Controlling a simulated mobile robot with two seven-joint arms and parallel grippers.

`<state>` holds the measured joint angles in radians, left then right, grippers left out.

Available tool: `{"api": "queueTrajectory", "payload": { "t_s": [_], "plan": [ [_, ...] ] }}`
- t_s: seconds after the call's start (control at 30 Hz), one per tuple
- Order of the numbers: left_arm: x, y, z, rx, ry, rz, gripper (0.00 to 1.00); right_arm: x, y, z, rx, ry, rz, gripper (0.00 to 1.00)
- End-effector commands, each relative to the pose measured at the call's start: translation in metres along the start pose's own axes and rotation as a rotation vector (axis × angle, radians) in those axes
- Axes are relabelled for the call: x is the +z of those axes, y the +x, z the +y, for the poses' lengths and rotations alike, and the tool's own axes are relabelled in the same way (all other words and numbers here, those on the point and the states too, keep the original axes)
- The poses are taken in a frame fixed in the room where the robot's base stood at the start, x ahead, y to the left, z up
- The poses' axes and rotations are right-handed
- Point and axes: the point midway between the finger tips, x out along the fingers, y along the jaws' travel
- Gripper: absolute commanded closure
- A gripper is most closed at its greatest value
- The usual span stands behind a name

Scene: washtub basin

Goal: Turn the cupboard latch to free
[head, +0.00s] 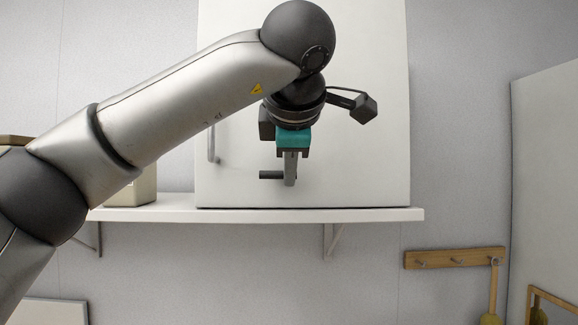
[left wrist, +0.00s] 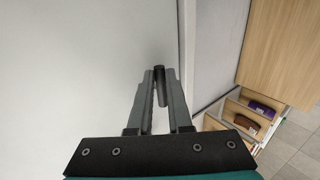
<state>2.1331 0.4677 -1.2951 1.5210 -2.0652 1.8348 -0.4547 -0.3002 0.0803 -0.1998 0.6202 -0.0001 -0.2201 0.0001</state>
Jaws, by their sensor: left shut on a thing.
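The white cupboard (head: 360,110) stands on a wall shelf in the head view. Its latch (head: 270,175) is a small dark bar low on the door, lying level and pointing left. My left gripper (head: 290,181) reaches down in front of the door and is shut on the latch. In the left wrist view, the dark latch (left wrist: 160,86) shows between the two grey fingertips. The latch's mount is hidden behind the fingers. My right gripper is not in view.
A grey upright handle (head: 212,145) is on the door's left side. The white shelf (head: 390,214) runs under the cupboard. A beige container (head: 142,187) stands at its left end. A wooden peg rail (head: 452,258) hangs lower right. Wooden drawers (left wrist: 255,118) stand open in the left wrist view.

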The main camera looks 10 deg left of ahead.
Motion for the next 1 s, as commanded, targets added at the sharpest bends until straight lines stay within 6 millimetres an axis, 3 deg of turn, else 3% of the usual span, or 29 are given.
{"api": "queueTrajectory", "payload": {
  "t_s": [0.27,0.3,0.53,0.83,1.0],
  "plan": [
    [0.0,-0.001,0.001,0.003,0.001,0.001,1.0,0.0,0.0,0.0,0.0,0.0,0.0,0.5],
    [0.0,-0.001,0.001,0.003,0.001,0.001,0.79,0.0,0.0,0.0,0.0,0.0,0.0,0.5],
    [0.0,0.0,0.0,0.002,0.0,0.0,0.54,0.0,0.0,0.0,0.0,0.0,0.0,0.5],
    [0.0,-0.002,0.0,0.001,0.0,0.0,0.53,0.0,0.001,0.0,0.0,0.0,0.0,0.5],
    [0.001,-0.022,0.0,0.005,0.0,-0.001,0.53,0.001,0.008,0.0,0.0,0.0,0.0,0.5]
  ]
}}
